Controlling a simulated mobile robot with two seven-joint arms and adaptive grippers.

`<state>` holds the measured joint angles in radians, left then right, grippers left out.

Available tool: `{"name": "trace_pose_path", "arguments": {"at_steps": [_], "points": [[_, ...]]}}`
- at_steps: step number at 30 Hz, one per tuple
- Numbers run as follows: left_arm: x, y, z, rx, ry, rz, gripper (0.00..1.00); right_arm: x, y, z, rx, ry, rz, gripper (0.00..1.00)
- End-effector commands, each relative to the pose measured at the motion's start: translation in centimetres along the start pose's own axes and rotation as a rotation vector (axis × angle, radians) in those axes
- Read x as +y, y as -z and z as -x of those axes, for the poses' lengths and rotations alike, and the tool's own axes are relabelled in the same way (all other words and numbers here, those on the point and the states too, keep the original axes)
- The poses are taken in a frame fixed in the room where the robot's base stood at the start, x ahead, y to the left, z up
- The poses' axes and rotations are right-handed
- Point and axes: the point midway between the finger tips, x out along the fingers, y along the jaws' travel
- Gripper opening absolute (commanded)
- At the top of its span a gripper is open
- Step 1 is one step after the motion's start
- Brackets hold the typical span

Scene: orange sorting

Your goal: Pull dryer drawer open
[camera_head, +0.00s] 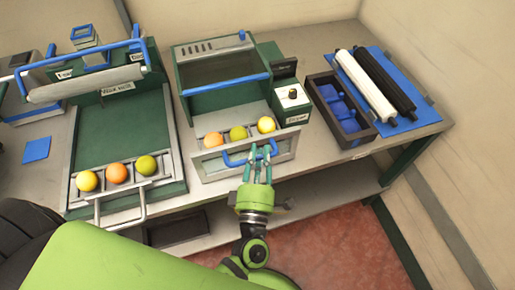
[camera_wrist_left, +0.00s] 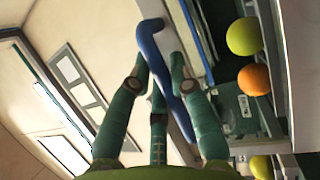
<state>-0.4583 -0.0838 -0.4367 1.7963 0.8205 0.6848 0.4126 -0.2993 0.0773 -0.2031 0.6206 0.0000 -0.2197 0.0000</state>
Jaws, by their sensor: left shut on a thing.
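The dryer (camera_head: 219,62) is the green and grey machine in the middle of the bench. Its drawer front (camera_head: 215,167) is grey and has a blue handle (camera_head: 232,161). My left gripper (camera_head: 261,158) is shut on the right part of this handle. In the left wrist view, the blue handle (camera_wrist_left: 152,48) runs between the green fingers (camera_wrist_left: 160,80). Behind the drawer front lie an orange fruit (camera_head: 214,139), a green fruit (camera_head: 238,133) and a yellow fruit (camera_head: 266,125). How far out the drawer stands is hard to tell. My right gripper is not in view.
A green machine with a grey handle (camera_head: 120,222) and three fruits stands at the left. A dark tray with blue compartments (camera_head: 343,105) and a blue mat with white and black rollers (camera_head: 365,87) lie at the right. The floor (camera_head: 330,235) before the bench is clear.

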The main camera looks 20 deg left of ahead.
Motion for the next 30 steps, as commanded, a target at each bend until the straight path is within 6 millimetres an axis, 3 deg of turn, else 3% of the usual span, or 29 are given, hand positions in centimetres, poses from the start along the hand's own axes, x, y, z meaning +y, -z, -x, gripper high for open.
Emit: {"name": "trace_pose_path", "arguments": {"at_steps": [8,9,10,22,26,30], "points": [[-0.1,0.0,0.0,0.000,0.001,-0.003,0.00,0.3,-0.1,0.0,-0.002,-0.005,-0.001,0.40],[-0.1,0.0,0.0,0.000,0.001,-0.003,0.33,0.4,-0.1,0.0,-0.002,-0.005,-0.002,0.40],[-0.1,0.0,0.0,0.001,0.001,-0.003,0.45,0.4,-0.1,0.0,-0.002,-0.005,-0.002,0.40],[-0.1,0.0,0.4,0.000,0.002,-0.001,0.46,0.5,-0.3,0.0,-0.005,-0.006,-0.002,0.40],[-0.1,0.0,2.0,-0.001,0.004,-0.002,0.46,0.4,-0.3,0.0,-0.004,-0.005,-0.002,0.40],[-0.1,0.0,5.0,-0.002,0.005,-0.002,0.46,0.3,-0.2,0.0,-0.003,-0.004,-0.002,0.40]]}}
